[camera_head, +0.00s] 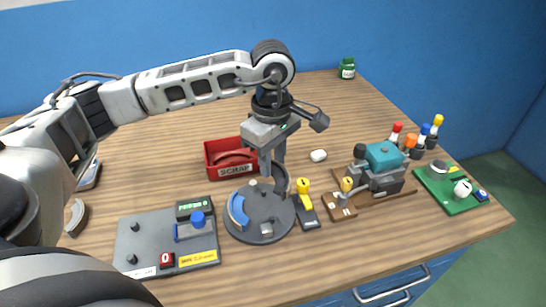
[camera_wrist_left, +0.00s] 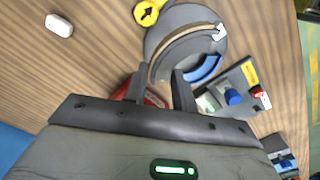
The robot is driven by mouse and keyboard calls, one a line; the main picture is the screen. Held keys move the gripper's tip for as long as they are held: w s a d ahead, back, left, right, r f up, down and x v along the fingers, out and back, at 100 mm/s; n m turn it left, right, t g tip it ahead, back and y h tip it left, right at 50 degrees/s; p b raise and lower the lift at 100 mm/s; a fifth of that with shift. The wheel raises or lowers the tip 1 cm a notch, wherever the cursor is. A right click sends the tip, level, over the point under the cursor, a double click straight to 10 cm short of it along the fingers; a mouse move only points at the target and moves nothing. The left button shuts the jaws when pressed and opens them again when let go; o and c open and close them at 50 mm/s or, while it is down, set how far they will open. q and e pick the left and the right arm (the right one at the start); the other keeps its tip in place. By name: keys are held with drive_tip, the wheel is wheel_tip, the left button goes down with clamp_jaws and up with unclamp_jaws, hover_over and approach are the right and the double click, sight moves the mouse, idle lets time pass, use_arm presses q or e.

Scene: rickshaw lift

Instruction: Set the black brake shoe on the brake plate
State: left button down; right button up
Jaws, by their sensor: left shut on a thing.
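The brake plate (camera_head: 255,226) is a round dark grey disc on the wooden bench; it also shows in the left wrist view (camera_wrist_left: 187,14). A blue shoe (camera_head: 237,211) stands on its left side, and a small light grey block sits near its front edge. The black brake shoe (camera_head: 280,181) is a dark upright arc over the plate's far right part, with a tan edge visible in the left wrist view. My left gripper (camera_head: 271,174) points down and is shut on this shoe. Fingers partly hide it, and I cannot tell whether it touches the plate. My right gripper is not in view.
A red SCRAP bin (camera_head: 212,160) stands behind the plate. A grey panel (camera_head: 150,232) lies left, and a yellow-topped lever (camera_head: 306,204) is close right. A teal-topped machine (camera_head: 384,157), several bottles and a green board (camera_head: 450,190) are further right. A curved shoe (camera_head: 76,216) lies far left.

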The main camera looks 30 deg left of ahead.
use_arm(q)
drive_tip(key=b, duration=0.4)
hover_over(272, 196)
drive_tip(key=shift+w+f, duration=0.1)
drive_tip(key=shift+f, duration=3.05)
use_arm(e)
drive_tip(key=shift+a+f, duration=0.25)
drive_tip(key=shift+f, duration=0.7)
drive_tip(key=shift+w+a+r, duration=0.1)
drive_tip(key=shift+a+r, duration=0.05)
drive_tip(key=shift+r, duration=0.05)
use_arm(q)
drive_tip(key=shift+b, duration=0.55)
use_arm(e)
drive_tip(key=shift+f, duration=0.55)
use_arm(q)
drive_tip(key=shift+s+d+f+b, duration=0.1)
drive_tip(key=shift+s+f+b, duration=0.1)
drive_tip(key=shift+f+b, duration=0.35)
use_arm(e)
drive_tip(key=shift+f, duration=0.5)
use_arm(q)
drive_tip(key=shift+w+f+b, duration=0.1)
drive_tip(key=shift+f+b, duration=0.1)
drive_tip(key=shift+b, duration=0.1)
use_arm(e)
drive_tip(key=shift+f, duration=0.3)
